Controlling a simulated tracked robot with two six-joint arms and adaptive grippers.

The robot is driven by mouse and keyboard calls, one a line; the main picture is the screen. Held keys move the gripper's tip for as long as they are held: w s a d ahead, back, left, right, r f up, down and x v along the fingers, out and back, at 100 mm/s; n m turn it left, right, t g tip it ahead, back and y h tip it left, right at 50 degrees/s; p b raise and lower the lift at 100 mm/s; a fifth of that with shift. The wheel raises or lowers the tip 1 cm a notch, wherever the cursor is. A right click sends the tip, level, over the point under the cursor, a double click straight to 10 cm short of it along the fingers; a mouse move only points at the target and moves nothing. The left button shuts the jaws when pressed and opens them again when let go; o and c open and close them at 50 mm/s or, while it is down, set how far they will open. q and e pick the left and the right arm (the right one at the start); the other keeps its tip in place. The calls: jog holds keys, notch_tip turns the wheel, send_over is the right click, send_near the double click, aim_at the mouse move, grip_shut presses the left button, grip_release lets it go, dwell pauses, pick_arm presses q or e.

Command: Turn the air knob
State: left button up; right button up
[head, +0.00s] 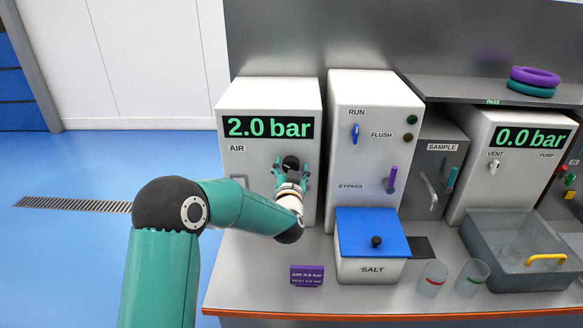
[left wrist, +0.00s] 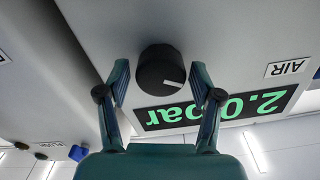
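The air knob (left wrist: 160,70) is a round dark knob with a white pointer mark, on the white air box (head: 248,98). The green display (head: 267,127) on that box reads 2.0 bar. My left gripper (left wrist: 162,86) is open, with one finger on each side of the knob and a small gap showing at each side in the left wrist view. In the head view my left gripper (head: 291,172) is at the box front and partly covers the lower face. My right gripper is not in view.
A purple card (head: 306,276) with small print about air in bar stands on the bench. A salt tub (head: 370,268) with a blue lid, two clear cups (head: 432,279) and a grey basin (head: 485,262) stand to the right. A white box with a blue switch (head: 355,132) adjoins the air box.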

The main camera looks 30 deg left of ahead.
pick_arm(q)
jog(key=c, duration=0.9)
jog(key=shift+o, duration=0.2)
jog(key=shift+f+b, duration=0.15)
jog(key=shift+b, duration=0.45)
jog(key=n+b, duration=0.4)
jog(key=b, duration=0.2)
jog(key=shift+f, duration=0.1)
jog(key=shift+a+r+n+b, duration=0.1)
jog(key=shift+r+n+b, duration=0.1)
jog(key=shift+n+b, duration=1.25)
jog(key=o, duration=1.2)
jog(key=shift+c, duration=0.2)
jog(key=shift+s, duration=0.1)
jog(key=v, duration=1.2)
